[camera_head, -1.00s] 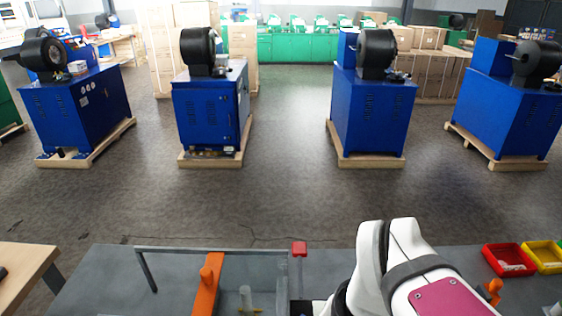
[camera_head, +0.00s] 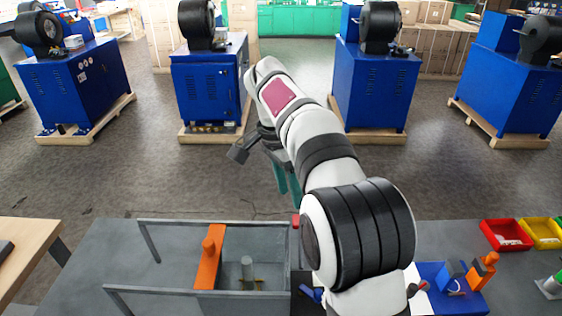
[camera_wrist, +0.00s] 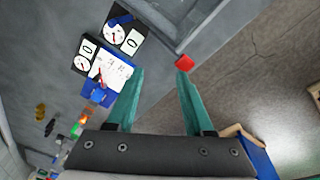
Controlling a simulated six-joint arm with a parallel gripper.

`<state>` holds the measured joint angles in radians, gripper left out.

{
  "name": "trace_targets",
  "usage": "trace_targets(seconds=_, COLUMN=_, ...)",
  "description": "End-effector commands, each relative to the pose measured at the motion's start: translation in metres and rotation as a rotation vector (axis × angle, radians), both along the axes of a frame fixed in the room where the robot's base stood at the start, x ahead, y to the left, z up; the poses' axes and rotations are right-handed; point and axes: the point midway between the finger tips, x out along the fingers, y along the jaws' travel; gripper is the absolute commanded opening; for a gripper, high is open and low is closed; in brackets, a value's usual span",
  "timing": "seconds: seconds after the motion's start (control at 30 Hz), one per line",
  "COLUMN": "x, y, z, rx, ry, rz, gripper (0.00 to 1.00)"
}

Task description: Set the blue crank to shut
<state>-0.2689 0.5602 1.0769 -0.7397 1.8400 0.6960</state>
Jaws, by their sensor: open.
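The blue crank (camera_head: 312,293) shows in the head view beside the metal tray, partly hidden by my arm. In the wrist view a blue handle (camera_wrist: 122,19), seemingly the same crank, lies by a black panel (camera_wrist: 116,33) with a round white dial and a "0" mark. I cannot read whether it stands at shut. My gripper (camera_wrist: 160,74) has teal fingers spread apart with nothing between them. In the head view the teal fingers (camera_head: 287,182) hang beyond the bench's far edge, well apart from the crank.
A grey railed tray (camera_head: 170,222) holds an orange bar (camera_head: 209,262). A red-topped post (camera_wrist: 184,63) stands near the fingers. A white sheet with a red handle (camera_wrist: 98,76) and a blue board (camera_head: 470,304) lie beside the panel. Red (camera_head: 506,235) and yellow (camera_head: 541,234) bins stand right.

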Motion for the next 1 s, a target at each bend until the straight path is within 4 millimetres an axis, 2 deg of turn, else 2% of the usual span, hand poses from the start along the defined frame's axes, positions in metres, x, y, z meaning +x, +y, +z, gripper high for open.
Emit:
trace_targets(seconds=0.2, x=0.042, y=0.026, z=-0.023, rx=-0.042, ry=-0.052, rz=-0.118, gripper=0.52)
trace_targets(seconds=0.37, x=0.063, y=0.045, z=-0.043, rx=-0.066, ry=-0.096, rz=-0.206, gripper=0.52)
trace_targets(seconds=0.57, x=0.066, y=0.033, z=-0.084, rx=-0.068, ry=-0.095, rz=-0.211, gripper=0.52)
trace_targets(seconds=0.8, x=0.071, y=0.018, z=-0.145, rx=-0.066, ry=-0.096, rz=-0.211, gripper=0.52)
trace_targets(seconds=0.93, x=0.086, y=-0.016, z=-0.127, rx=-0.065, ry=-0.103, rz=-0.214, gripper=0.52)
trace_targets(seconds=1.0, x=0.084, y=-0.009, z=-0.107, rx=-0.063, ry=-0.105, rz=-0.208, gripper=0.52)
